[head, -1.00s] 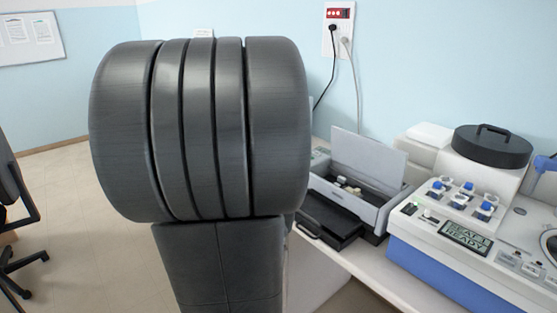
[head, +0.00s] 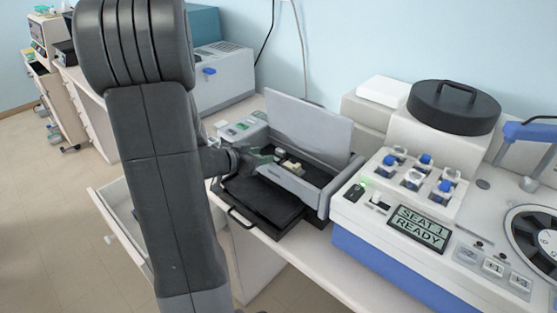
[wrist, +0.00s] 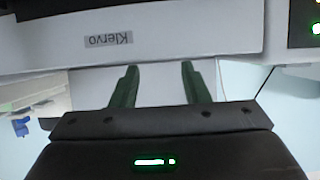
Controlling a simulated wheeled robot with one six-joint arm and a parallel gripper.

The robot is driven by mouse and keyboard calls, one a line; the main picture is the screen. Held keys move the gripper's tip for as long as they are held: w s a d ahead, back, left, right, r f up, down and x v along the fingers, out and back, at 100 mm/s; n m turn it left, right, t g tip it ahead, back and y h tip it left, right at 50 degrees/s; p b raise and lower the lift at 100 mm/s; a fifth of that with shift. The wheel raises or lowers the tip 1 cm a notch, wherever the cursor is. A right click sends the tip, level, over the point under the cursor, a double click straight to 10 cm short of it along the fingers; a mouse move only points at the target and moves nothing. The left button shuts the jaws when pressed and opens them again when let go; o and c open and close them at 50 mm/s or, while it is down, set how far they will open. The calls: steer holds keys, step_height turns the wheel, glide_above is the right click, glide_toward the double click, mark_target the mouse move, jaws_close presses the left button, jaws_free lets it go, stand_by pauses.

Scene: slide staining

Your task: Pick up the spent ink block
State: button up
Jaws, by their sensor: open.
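A grey printer-like machine (head: 309,193) stands on the bench with its lid (head: 310,125) raised. Small cream-coloured pieces (head: 291,167) sit inside its open bay; I cannot tell which one, if any, is the spent ink block. My gripper (head: 262,156) reaches in from the left, beside the open bay, partly blurred against it. In the wrist view my gripper (wrist: 159,82) has its two dark green fingers apart with nothing between them. Beyond them is a pale panel with an upside-down "Klervo" label (wrist: 108,40). No block shows in the wrist view.
A black tray (head: 262,203) with a handle juts from the machine's front. To the right stands a white and blue stainer (head: 384,263) with blue-topped parts and a "SEAT 1 READY" screen (head: 418,229). An open drawer (head: 122,222) is left of my arm.

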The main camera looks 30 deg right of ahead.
mark_target(279, 152)
steer(key=x, duration=0.7)
steer(key=shift+d+p, duration=0.2)
steer(key=shift+p, duration=0.1)
steer(key=shift+s+r, duration=0.1)
steer(key=c, duration=0.7)
